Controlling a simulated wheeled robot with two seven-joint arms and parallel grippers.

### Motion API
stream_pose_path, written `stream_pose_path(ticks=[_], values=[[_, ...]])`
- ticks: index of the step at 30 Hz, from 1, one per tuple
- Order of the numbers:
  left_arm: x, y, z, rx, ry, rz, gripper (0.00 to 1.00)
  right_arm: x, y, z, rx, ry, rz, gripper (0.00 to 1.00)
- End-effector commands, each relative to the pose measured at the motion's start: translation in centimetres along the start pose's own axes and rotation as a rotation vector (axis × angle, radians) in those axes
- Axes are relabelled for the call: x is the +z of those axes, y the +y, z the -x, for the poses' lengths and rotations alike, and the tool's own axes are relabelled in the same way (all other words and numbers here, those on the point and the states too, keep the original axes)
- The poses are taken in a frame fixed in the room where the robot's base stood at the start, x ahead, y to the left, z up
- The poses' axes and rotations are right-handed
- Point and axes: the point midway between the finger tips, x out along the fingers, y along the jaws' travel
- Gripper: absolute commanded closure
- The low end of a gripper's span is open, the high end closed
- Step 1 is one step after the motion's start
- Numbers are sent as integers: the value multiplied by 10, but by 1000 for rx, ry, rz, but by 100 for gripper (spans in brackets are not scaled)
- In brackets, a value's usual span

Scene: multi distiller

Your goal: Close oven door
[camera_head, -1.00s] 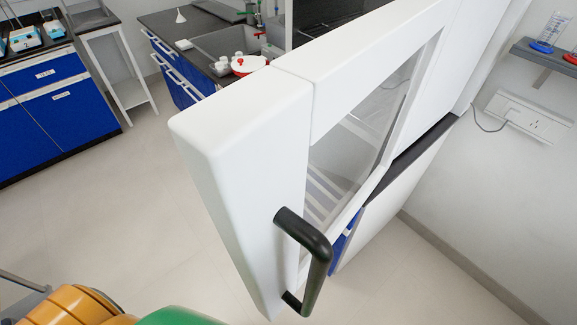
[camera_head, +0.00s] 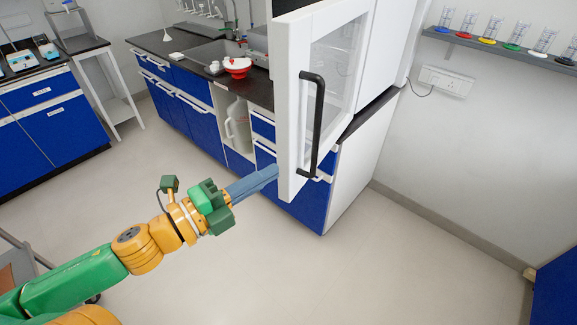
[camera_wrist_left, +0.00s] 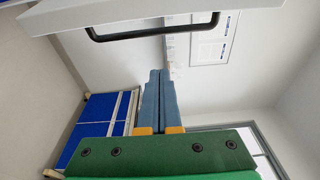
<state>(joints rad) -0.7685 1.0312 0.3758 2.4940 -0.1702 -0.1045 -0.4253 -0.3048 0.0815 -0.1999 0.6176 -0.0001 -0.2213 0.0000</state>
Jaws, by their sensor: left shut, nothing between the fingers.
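The oven door (camera_head: 291,110) is white with a glass window (camera_head: 335,80), and it stands swung open. A black bar handle (camera_head: 318,125) runs upright along its front face. My left gripper (camera_head: 272,178) reaches in from the left with its blue-grey fingers shut and empty. Its tips appear beside the lower left edge of the door; whether they touch it I cannot tell. In the left wrist view, the shut fingers (camera_wrist_left: 160,80) point toward the room, with the door (camera_wrist_left: 85,18) and its handle (camera_wrist_left: 150,33) above them, apart from the fingers. My right gripper is out of view.
The oven stands on a dark-topped counter by the right wall, above blue drawers (camera_head: 300,200). A sink counter (camera_head: 190,55) with a red and white pot (camera_head: 237,66) lies behind. A shelf with several glass cylinders (camera_head: 500,50) hangs at right. The floor (camera_head: 330,275) in front is clear.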

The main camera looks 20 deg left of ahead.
Motion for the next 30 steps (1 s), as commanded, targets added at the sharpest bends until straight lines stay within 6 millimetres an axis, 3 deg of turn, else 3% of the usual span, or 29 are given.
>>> stream_pose_path(ticks=[7, 15, 18, 23, 25, 30], values=[[-2, 6, -26, -7, 7, -13, 100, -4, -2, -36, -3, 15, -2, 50], [-1, 0, -50, -5, 2, -4, 100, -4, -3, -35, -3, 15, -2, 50], [2, -10, -66, -9, -7, 7, 100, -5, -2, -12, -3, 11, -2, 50], [0, -8, -98, -7, -1, 4, 100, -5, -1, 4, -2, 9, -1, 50], [10, 4, -96, 2, -3, -4, 100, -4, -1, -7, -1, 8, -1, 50], [31, 4, -88, 2, -2, -1, 100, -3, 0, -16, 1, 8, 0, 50]])
